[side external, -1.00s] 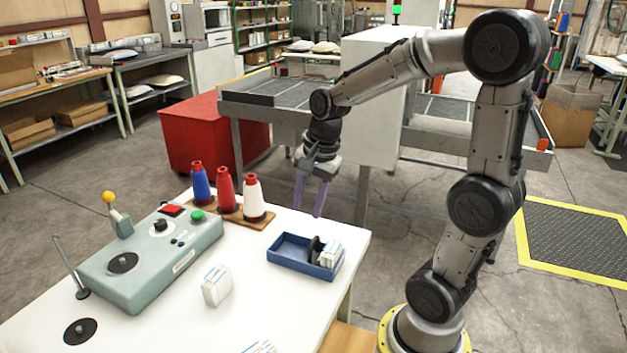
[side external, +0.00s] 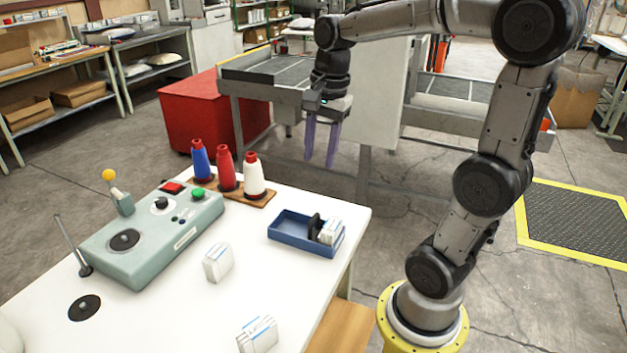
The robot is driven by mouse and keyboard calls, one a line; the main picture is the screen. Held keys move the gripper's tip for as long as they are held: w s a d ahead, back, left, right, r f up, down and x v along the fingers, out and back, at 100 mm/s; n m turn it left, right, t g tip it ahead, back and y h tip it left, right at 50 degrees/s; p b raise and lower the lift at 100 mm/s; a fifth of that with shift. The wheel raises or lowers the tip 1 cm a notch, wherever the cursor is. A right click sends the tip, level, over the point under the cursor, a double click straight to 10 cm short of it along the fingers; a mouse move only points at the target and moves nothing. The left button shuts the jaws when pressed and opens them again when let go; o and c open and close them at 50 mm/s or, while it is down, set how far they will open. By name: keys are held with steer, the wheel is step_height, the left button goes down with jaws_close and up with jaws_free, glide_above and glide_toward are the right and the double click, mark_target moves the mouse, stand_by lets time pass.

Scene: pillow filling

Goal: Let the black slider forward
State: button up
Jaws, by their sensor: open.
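A black slider (side external: 314,226) stands upright inside the blue tray (side external: 285,238) at the right part of the white table. It is next to a small stack of white cards (side external: 329,231) at the tray's right end. The left part of the tray is empty. My gripper (side external: 320,163) hangs above and behind the tray, past the table's back edge in the picture. Its two purple fingers point down and are apart, with nothing between them.
Blue, red and white thread cones (side external: 226,168) stand on a wooden board left of the tray. A green-grey control box (side external: 152,238) with a yellow-knobbed lever is farther left. White card stacks (side external: 218,262) stand on the table.

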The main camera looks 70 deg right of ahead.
steer(key=g, duration=0.4)
glide_above(317, 228)
steer(key=a, duration=0.1)
steer(key=shift+n, duration=0.3)
steer(key=f, duration=1.4)
steer(key=shift+w+a+f, duration=0.2)
steer(key=shift+w, duration=0.05)
jaws_close()
stand_by(0.4)
